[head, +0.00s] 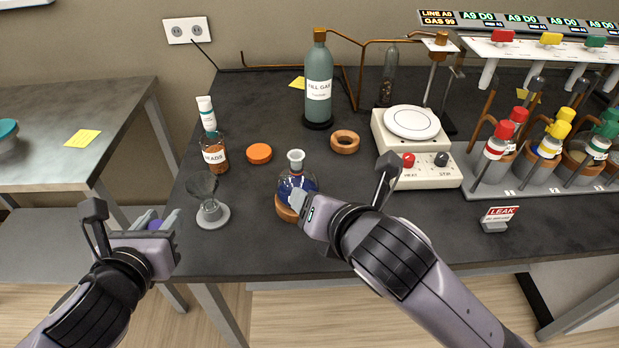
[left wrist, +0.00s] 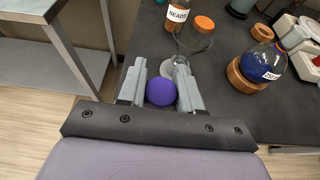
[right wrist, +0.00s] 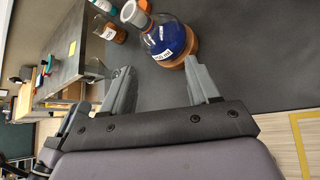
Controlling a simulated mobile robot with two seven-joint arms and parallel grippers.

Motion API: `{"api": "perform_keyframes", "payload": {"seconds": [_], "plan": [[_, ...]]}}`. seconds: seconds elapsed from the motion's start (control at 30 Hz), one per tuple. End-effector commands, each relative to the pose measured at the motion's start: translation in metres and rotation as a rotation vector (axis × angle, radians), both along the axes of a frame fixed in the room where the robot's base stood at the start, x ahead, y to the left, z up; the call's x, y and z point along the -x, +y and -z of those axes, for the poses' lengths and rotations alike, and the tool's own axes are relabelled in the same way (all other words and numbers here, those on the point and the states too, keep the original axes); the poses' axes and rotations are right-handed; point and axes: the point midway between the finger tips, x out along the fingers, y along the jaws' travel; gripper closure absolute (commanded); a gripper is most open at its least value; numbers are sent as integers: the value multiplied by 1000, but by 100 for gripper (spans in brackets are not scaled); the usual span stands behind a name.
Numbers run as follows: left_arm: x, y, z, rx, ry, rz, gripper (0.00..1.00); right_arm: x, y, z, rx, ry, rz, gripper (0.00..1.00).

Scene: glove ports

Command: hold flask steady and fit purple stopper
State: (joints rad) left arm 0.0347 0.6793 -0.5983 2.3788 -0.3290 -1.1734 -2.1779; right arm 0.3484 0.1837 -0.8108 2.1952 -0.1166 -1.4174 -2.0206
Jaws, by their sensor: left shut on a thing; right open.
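The flask (head: 297,183) holds blue liquid and stands upright in a cork ring (head: 284,209) near the table's front edge; its neck looks open. It also shows in the left wrist view (left wrist: 262,64) and the right wrist view (right wrist: 165,40). The purple stopper (left wrist: 160,92) is between the fingers of my left gripper (left wrist: 161,90), which is shut on it. In the head view this gripper (head: 155,222) is off the table's front left, apart from the flask. My right gripper (right wrist: 160,82) is open, with its fingers close to the flask; whether they touch it I cannot tell.
A leak sign (head: 497,217) stands far right.

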Motion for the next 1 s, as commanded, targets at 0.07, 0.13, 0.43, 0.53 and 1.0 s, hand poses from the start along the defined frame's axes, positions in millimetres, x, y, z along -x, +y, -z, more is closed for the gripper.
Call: {"api": "perform_keyframes", "payload": {"seconds": [0.07, 0.13, 0.43, 0.53, 1.0], "plan": [[0, 0, 0, 0, 0, 0, 94, -6, 6, -13, 138, -113, -41, 40], [0, 0, 0, 0, 0, 0, 94, -9, 9, -22, 242, -192, -65, 40], [0, 0, 0, 0, 0, 0, 94, -16, 16, -38, 440, -338, -103, 40], [0, 0, 0, 0, 0, 0, 94, -24, 17, -35, 442, -340, -101, 40], [0, 0, 0, 0, 0, 0, 94, -91, 30, -10, 438, -337, -100, 40]]}}
